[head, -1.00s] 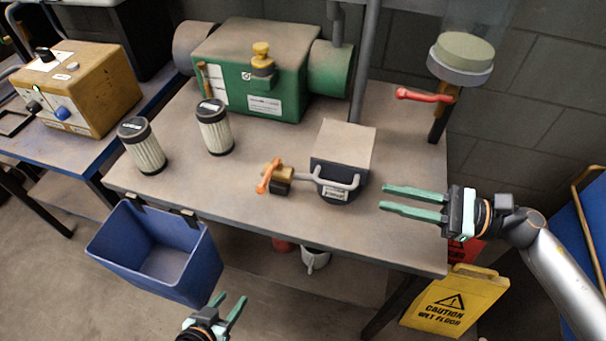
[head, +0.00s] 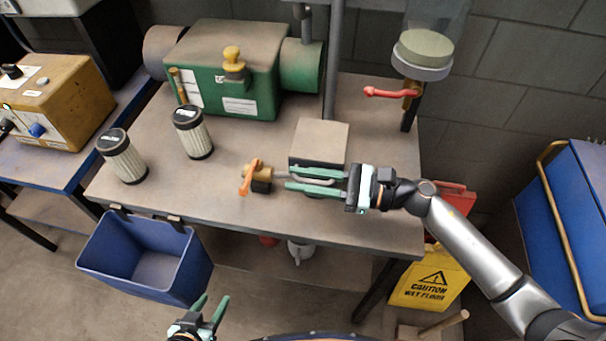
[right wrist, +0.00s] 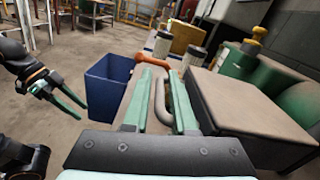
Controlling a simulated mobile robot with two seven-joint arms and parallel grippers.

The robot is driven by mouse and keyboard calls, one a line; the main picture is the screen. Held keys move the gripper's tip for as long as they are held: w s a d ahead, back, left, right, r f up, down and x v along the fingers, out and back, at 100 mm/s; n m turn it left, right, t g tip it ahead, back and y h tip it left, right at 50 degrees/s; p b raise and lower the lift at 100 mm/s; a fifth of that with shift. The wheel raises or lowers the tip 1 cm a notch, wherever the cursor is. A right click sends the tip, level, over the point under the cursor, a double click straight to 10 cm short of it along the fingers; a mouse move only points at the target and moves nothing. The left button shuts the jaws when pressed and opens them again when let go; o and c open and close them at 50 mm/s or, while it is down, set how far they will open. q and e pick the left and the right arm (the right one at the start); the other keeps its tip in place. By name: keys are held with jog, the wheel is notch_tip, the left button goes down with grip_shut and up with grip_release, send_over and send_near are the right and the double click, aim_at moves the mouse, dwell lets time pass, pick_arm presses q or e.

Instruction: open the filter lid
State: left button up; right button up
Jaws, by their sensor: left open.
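The filter box with its beige lid (head: 322,137) stands on the bench in the head view, and the lid looks shut. In the right wrist view the lid (right wrist: 240,105) is on the right. A grey bar handle (right wrist: 158,105) is on its front. My right gripper (head: 286,181) is at the front of the box. Its fingers are open, one on each side of the handle in the wrist view, and I cannot tell if they touch it. My left gripper (head: 211,310) is open and empty, low in front of the bench.
An orange-handled valve (head: 252,178) sits just left of the box. Two filter cartridges (head: 192,133) (head: 122,157) stand on the bench's left. A blue bin (head: 150,260) hangs at the front edge. A green machine (head: 235,75) and a red lever (head: 390,93) are behind.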

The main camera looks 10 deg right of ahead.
jog(key=shift+c, duration=0.2)
grip_shut()
dwell(1.3)
